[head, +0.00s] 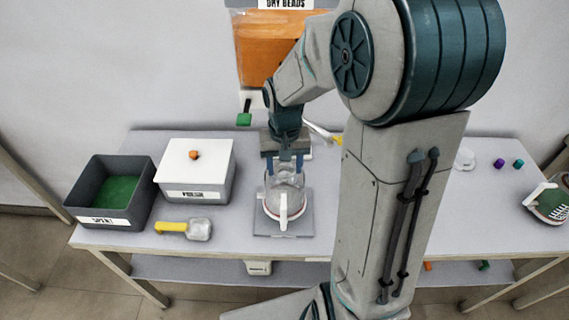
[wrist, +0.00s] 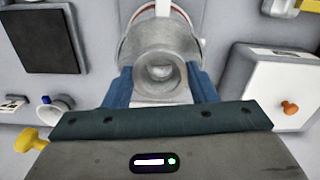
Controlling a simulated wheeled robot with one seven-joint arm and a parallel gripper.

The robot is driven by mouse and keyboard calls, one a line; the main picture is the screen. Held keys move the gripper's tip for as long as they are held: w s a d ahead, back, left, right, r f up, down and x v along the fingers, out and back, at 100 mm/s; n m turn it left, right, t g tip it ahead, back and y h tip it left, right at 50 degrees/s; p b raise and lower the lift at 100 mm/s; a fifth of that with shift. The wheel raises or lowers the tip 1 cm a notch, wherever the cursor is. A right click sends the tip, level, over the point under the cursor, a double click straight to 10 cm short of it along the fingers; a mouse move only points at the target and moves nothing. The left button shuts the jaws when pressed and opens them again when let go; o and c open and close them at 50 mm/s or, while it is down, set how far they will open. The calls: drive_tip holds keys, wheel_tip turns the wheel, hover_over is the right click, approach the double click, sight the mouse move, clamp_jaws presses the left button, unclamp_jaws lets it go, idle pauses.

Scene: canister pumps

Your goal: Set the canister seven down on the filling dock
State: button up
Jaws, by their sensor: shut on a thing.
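A clear, empty-looking canister (head: 285,185) with a white handle stands upright over a grey square plate, the filling dock (head: 262,228), below the dispenser. No number is readable on it. My gripper (head: 285,160) points down from above, with its blue fingers shut on the canister's upper part. In the wrist view the canister's round mouth (wrist: 160,68) sits between the two fingers, and its white handle (wrist: 163,8) points away. I cannot tell whether the canister's base touches the dock or hangs slightly above it.
A dispenser of orange beads (head: 262,45) with a green lever (head: 244,119) hangs behind. A dark bin (head: 85,213), a white-lidded box (head: 190,165) and a yellow-handled scoop (head: 185,229) are left. My arm hides the table's right middle.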

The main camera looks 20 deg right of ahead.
drive_tip(key=shift+f+b, duration=0.75)
drive_tip(key=shift+f, duration=0.2)
drive_tip(key=o, duration=1.5)
drive_tip(key=shift+c, duration=0.2)
drive_tip(key=shift+r, duration=0.1)
wheel_tip(320, 180, up, 14)
drive_tip(key=s+f+n+t, duration=0.2)
drive_tip(key=s+f+t, duration=0.1)
drive_tip(key=s, duration=1.1)
drive_tip(key=shift+f, duration=0.65)
